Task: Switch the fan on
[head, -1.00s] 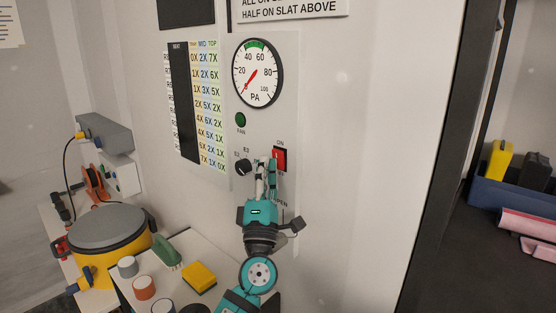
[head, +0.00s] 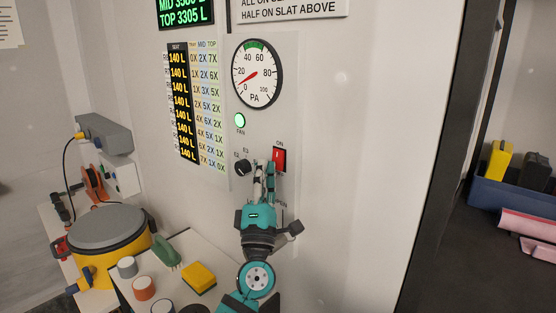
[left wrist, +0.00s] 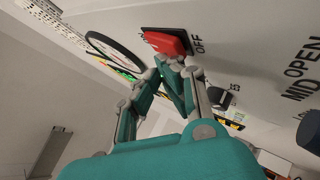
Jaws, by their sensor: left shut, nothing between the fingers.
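The fan switch is a red rocker (head: 280,159) in a dark frame on the wall panel, with "ON" above it in the head view. It also shows as a red rocker (left wrist: 168,43) near an "OFF" label in the left wrist view. My left gripper (head: 265,167) is shut and empty, its fingertips right at the left and lower side of the rocker. In the left wrist view its fingertips (left wrist: 170,62) are just below the rocker; I cannot tell whether they touch. The FAN lamp (head: 240,120) glows bright green. My right gripper is out of view.
A PA gauge (head: 257,74) is above the switch, its needle near the low end. A black knob (head: 243,167) is left of my gripper. A lit seat display (head: 183,105) is at left. A yellow sponge (head: 199,277) lies on the bench below.

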